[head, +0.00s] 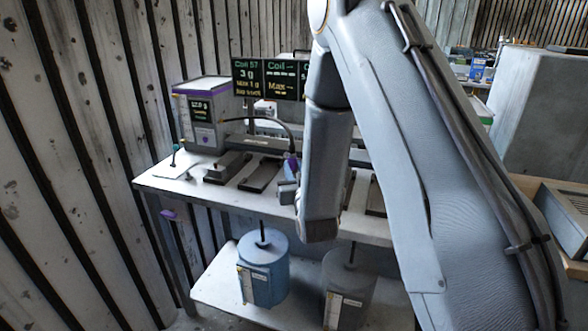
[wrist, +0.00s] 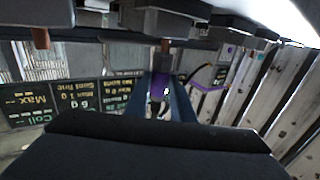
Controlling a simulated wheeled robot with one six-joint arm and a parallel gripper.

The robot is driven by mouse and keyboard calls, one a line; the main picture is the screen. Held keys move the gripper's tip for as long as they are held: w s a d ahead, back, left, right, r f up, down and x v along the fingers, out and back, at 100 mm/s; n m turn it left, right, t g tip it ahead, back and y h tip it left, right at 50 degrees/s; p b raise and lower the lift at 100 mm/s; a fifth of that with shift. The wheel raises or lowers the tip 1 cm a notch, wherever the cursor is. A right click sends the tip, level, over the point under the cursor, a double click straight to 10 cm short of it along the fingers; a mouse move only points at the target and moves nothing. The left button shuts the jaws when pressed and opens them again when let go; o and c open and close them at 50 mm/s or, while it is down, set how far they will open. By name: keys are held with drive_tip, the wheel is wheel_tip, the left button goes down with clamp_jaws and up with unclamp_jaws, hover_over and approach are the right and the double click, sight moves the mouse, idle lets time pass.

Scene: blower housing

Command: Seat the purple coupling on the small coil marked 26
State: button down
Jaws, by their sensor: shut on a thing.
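The purple coupling (head: 292,162) sits at the end of a dark hose that arches over the bench in the head view. My gripper (head: 287,190) is just below it, partly hidden by my arm. In the wrist view the purple coupling (wrist: 160,84) is between the two fingers of my gripper (wrist: 172,105), which is shut on it. No coil mark 26 is readable, so I cannot tell which coil this is.
A second copper stub (wrist: 40,39) stands to the left in the wrist view. A grey cabinet with purple trim (head: 202,115) stands at the bench's left. Display boards (head: 265,79) stand behind. Blue and grey cylinders (head: 263,278) sit on the lower shelf.

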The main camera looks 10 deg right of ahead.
drive_tip(key=shift+f+b, duration=0.75)
drive_tip(key=shift+f, duration=0.3)
drive_tip(key=c, duration=1.4)
unclamp_jaws()
drive_tip(key=shift+c, duration=0.2)
drive_tip(key=shift+s, duration=0.15)
drive_tip(key=s+b, duration=0.2)
drive_tip(key=s, duration=0.5)
drive_tip(key=shift+s, duration=0.25)
